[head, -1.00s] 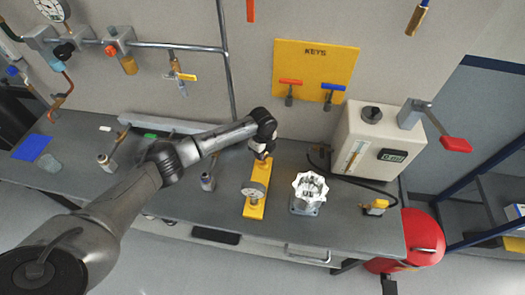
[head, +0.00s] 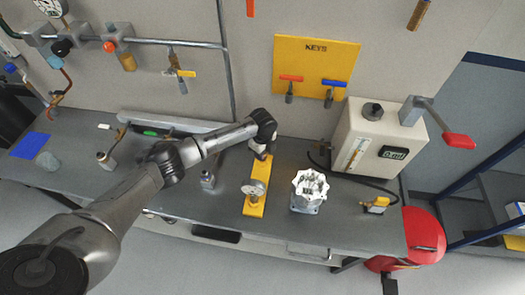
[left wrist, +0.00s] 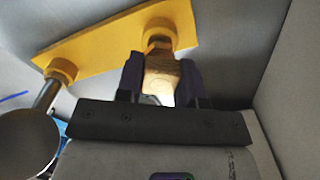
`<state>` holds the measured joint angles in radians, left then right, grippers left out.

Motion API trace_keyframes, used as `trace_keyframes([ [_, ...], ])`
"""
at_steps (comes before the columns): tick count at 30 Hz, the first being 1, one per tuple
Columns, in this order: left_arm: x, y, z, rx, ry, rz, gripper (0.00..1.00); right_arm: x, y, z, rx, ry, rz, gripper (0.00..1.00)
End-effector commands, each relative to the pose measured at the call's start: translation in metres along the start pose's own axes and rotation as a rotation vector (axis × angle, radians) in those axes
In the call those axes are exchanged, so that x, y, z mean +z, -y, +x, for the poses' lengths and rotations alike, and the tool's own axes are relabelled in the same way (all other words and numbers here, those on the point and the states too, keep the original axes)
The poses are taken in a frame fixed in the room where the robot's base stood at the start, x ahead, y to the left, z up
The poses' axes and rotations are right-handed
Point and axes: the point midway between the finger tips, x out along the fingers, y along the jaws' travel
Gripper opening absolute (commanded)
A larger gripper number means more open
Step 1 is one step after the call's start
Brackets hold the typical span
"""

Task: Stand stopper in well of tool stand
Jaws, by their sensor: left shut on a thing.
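The yellow tool stand (head: 256,209) lies on the grey bench, with a round gauge (head: 252,189) standing in its near part. My left gripper (head: 262,156) points down at the stand's far end. In the left wrist view, the left gripper (left wrist: 160,84) is shut on a tan, wood-like stopper (left wrist: 160,72). The stopper's far end meets the raised well collar (left wrist: 158,32) of the tool stand (left wrist: 110,40); I cannot tell how deep it sits. The gauge (left wrist: 28,145) shows at the left there, its stem in the other collar. My right gripper is not in view.
A white and grey machined housing (head: 310,190) stands right of the stand. A beige instrument box (head: 372,145) with a hose is behind it. A small yellow-and-brass fitting (head: 376,205) lies at right. A valve fitting (head: 208,180) stands left, near my arm.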

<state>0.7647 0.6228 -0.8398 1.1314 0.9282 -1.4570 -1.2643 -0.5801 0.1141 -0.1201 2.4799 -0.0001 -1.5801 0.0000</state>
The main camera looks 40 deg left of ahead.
Motion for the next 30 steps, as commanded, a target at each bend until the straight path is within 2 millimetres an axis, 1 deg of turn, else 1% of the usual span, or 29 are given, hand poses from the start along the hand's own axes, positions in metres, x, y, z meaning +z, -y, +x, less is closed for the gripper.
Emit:
trace_keyframes([
  [20,0.000,0.000,0.017,0.000,0.000,-0.001,0.09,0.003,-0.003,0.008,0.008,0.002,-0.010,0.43],
  [21,0.000,0.000,0.016,0.000,0.000,-0.001,0.39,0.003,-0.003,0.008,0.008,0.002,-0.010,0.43],
  [28,0.000,0.000,0.016,0.000,0.000,-0.001,0.61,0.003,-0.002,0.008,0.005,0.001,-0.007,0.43],
  [30,0.000,0.000,0.016,0.000,0.000,-0.001,0.64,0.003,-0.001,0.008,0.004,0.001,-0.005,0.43],
])
